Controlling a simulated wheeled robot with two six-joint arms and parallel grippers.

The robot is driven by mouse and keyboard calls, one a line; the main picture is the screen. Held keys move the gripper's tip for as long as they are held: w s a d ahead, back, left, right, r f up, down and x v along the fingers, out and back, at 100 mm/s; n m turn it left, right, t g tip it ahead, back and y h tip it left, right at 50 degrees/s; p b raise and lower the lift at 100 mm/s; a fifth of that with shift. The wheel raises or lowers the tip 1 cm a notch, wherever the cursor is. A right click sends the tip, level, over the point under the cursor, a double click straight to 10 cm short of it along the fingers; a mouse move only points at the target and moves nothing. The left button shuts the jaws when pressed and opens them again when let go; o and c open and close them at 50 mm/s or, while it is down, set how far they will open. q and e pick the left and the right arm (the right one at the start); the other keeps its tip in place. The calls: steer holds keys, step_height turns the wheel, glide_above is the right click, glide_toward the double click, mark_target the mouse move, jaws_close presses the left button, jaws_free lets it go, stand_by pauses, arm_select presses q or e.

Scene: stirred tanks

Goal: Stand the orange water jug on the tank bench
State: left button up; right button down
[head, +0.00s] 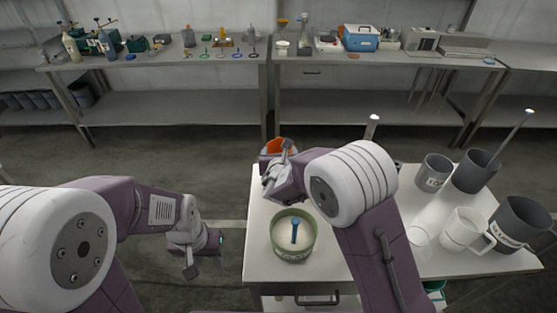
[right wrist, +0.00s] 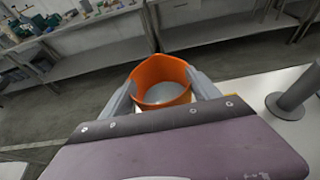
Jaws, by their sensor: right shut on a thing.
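The orange water jug (head: 281,145) is at the far left corner of the white-topped bench (head: 262,205), partly hidden by my right arm. In the right wrist view the orange jug (right wrist: 158,70) is upright with its mouth open, between the two fingers. My right gripper (right wrist: 162,92) is shut on it. I cannot tell whether the jug's base touches the bench. My left gripper (head: 205,257) hangs empty left of the bench, its fingers apart.
A green tank (head: 293,250) with pale contents and a blue stirrer stands near the bench front. Grey vessels (head: 435,172) and a white jug (head: 462,231) crowd the right side. Long shelved benches (head: 170,62) with lab items line the back wall, across open floor.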

steer(key=shift+a+f, duration=0.1)
steer(key=shift+a, duration=0.05)
step_height(320, 180, down, 4)
steer(key=shift+r, duration=0.1)
steer(key=shift+c, duration=0.9)
jaws_free()
steer(key=shift+f, duration=0.2)
